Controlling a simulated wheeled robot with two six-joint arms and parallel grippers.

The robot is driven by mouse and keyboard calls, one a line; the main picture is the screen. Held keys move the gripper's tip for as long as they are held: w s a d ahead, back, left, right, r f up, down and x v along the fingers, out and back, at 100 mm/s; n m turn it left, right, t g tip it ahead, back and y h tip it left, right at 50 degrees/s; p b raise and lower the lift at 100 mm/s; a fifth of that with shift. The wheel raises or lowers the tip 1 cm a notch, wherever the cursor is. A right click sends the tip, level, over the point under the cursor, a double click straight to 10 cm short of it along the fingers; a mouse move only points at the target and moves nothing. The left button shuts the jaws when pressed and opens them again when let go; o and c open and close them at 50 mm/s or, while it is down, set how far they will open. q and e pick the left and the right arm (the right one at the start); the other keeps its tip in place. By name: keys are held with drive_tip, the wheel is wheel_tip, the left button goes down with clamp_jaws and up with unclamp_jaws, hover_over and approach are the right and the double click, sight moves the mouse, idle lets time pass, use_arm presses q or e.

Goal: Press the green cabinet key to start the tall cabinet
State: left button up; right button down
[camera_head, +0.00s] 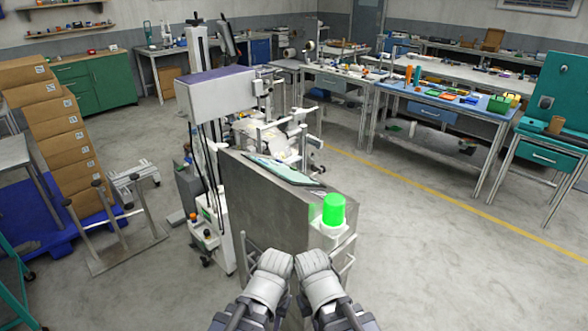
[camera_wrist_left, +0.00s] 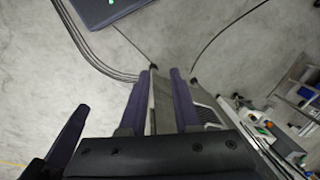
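The cabinet key is a glowing green cylinder (camera_head: 334,209) on a small white base, at the near right end of the top of the grey metal cabinet (camera_head: 268,212). My left gripper (camera_head: 275,262) and my right gripper (camera_head: 313,262) are side by side at the bottom centre of the head view, in front of the cabinet and below the key. Neither visibly touches the key. In the left wrist view, the dark fingers of my left gripper (camera_wrist_left: 161,72) stand apart with a narrow gap; a grey surface shows behind it. The right fingers' opening is unclear.
A sloped pale panel (camera_head: 283,169) lies on the cabinet top. A white wheeled machine (camera_head: 212,105) stands behind left. Stacked cardboard boxes (camera_head: 55,125) are at left. A blue workbench (camera_head: 440,104) is at right. The floor right of the cabinet is clear.

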use_arm(q)
clamp_jaws()
idle(1.3)
